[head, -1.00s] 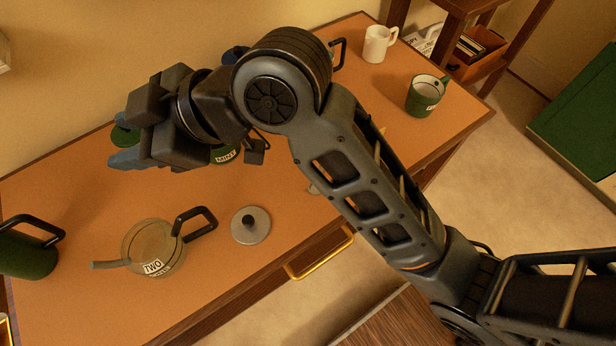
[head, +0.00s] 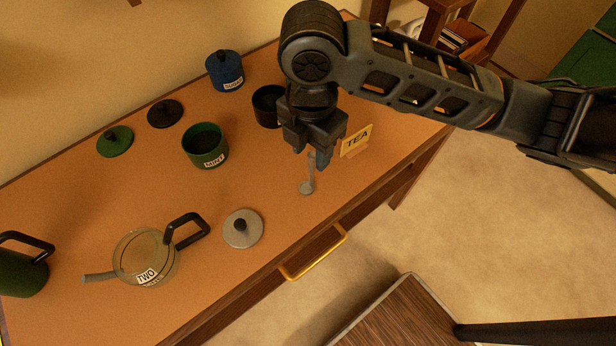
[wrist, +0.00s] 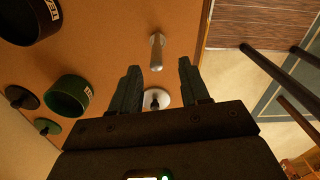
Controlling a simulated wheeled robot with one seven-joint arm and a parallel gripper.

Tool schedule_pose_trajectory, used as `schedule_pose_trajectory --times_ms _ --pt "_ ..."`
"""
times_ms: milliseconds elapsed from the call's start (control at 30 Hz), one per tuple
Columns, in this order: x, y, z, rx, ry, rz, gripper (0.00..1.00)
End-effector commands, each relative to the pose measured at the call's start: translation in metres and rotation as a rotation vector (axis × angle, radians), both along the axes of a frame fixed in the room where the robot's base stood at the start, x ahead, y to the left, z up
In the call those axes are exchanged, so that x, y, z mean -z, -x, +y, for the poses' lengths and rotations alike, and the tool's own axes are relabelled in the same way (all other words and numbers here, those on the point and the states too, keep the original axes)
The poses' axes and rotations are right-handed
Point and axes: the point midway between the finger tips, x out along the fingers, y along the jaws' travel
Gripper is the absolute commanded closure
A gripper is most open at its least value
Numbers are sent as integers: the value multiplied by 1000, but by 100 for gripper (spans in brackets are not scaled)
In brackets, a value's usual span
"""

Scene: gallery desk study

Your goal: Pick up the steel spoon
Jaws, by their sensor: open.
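The steel spoon (head: 307,187) lies on the orange desk near its front edge, right of the grey lid. In the head view its bowl shows, while the upper handle is partly hidden by my gripper (head: 318,160), which points down over it. In the wrist view the spoon (wrist: 156,52) is a short grey shape just beyond the fingertips, in line with the gap between them. My gripper (wrist: 159,68) is open, with nothing between its fingers. Whether a finger touches the spoon I cannot tell.
The green MINT canister (head: 205,146), grey lid (head: 242,229) and glass teapot (head: 146,257) are to the left. A yellow drawer handle (head: 315,254) juts from the front.

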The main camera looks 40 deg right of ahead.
Motion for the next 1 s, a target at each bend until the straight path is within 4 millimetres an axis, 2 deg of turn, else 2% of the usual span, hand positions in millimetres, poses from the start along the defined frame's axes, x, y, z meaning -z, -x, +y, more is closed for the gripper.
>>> schedule_pose_trajectory --times_ms 400,700,1000 --pt "50 -4 -5 4 -3 2 54" --pt "56 -4 -5 3 -2 -1 54" --pt "55 -4 -5 3 -2 -1 82"
